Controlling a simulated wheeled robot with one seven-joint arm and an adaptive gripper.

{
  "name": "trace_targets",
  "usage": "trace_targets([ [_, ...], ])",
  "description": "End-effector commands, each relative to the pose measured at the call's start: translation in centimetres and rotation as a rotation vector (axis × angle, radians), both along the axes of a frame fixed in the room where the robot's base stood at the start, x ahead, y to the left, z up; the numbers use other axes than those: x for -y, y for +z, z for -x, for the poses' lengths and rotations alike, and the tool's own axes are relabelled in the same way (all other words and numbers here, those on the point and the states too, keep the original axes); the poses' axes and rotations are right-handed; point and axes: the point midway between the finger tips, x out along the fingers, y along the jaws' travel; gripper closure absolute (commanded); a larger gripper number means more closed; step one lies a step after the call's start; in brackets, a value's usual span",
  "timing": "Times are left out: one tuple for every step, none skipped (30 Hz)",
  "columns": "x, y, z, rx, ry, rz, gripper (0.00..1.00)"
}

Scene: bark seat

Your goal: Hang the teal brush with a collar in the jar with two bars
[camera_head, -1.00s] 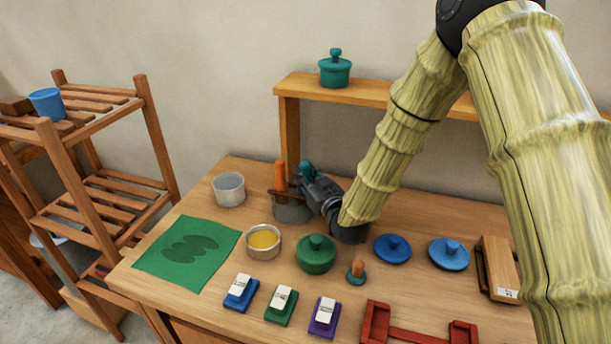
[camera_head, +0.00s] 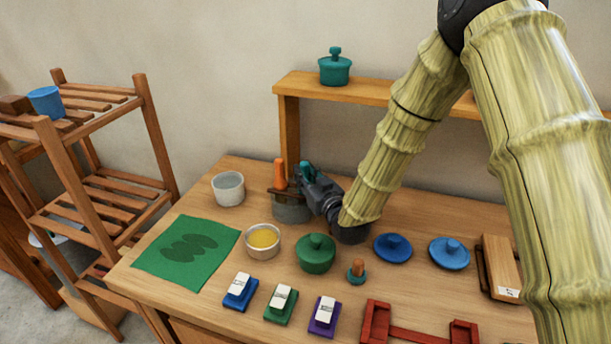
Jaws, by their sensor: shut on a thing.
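The grey jar (camera_head: 291,211) stands near the back of the table, with brown bars (camera_head: 281,194) across its mouth. An orange handle (camera_head: 280,173) rises upright at the jar's left side. My gripper (camera_head: 309,180) is at the jar's right side, at rim height, shut on a teal piece (camera_head: 304,169) that looks like the teal brush. Only its upper part shows; its collar and lower end are hidden by the gripper and jar. I cannot tell whether it touches the bars.
A light grey cup (camera_head: 228,190), a bowl with yellow contents (camera_head: 263,241) and a green lidded pot (camera_head: 316,254) stand close by. Blue lids (camera_head: 392,248) lie to the right. A wooden shelf (camera_head: 370,91) runs behind. A green cloth (camera_head: 187,252) lies at left.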

Motion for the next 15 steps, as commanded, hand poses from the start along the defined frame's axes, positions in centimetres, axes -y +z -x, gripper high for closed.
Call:
trace_targets([
  [0.00,-0.15,-0.01,0.000,0.000,0.000,1.00],
  [0.00,-0.20,-0.01,0.000,0.000,0.000,1.00],
  [0.00,-0.26,-0.01,0.000,0.000,0.000,1.00],
  [0.00,-0.30,-0.01,0.000,0.000,0.000,1.00],
  [0.00,-0.35,-0.01,0.000,0.000,0.000,1.00],
  [0.00,-0.41,0.00,0.000,0.000,0.000,1.00],
  [0.00,-0.45,-0.01,0.000,0.000,0.000,1.00],
  [0.00,-0.50,0.00,0.000,0.000,0.000,1.00],
  [0.00,-0.56,-0.01,0.000,0.000,0.000,1.00],
  [0.00,-0.60,-0.01,0.000,0.000,0.000,1.00],
  [0.00,-0.50,-0.01,0.000,0.000,0.000,0.73],
  [0.00,-0.49,-0.01,0.000,0.000,0.000,0.66],
  [0.00,-0.50,-0.01,0.000,0.000,0.000,0.60],
  [0.00,-0.50,0.00,0.000,0.000,0.000,0.55],
  [0.00,-0.50,0.00,0.000,0.000,0.000,0.53],
])
